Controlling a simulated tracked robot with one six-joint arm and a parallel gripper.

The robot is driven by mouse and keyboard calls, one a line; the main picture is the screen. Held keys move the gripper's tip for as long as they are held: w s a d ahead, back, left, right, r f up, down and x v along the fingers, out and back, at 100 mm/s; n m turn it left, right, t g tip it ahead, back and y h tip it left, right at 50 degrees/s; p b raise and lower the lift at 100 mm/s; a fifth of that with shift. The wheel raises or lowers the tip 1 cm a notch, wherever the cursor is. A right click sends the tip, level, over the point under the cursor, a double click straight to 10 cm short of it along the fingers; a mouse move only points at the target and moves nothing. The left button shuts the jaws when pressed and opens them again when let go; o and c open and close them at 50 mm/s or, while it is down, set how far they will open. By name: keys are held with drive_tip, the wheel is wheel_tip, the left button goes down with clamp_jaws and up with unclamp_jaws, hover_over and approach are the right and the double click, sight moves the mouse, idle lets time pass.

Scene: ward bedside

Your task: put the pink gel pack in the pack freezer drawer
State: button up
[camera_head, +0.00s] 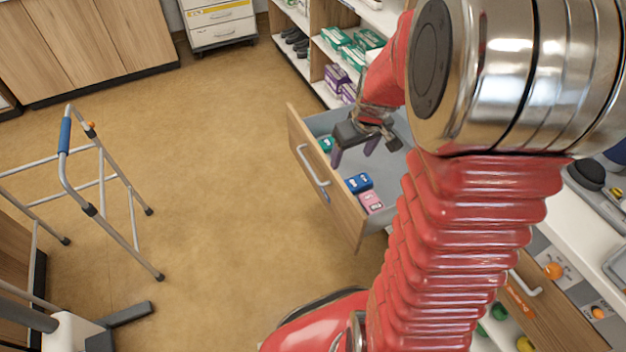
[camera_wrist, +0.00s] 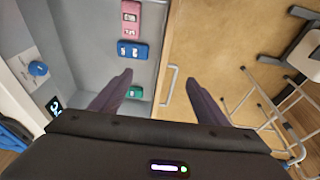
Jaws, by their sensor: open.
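The pink gel pack (camera_head: 371,202) lies in an open wooden-fronted drawer (camera_head: 322,185) with a grey inside, near its front panel. It also shows at the top of the wrist view (camera_wrist: 131,17). A blue pack (camera_head: 358,182) and a green pack (camera_head: 327,144) lie in line with it along the front. My gripper (camera_head: 354,155) is open and empty above the drawer. In the wrist view its fingertips (camera_wrist: 158,78) appear on either side of the front panel, apart from the pink pack. I cannot tell whether this is the freezer drawer.
A walker (camera_head: 98,205) stands on the open floor at left. Shelves with green and purple boxes (camera_head: 338,78) stand behind the drawer. Another wooden drawer front (camera_head: 560,312) is at lower right, with an orange knob (camera_head: 553,271) near it. My arm hides much of the right side.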

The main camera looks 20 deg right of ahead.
drive_tip(key=s+a+r+t, duration=0.2)
drive_tip(key=s+a+r, duration=1.4)
drive_tip(key=a, duration=0.2)
drive_tip(key=shift+r+t, duration=0.3)
drive_tip(key=shift+c, duration=0.4)
idle(0.3)
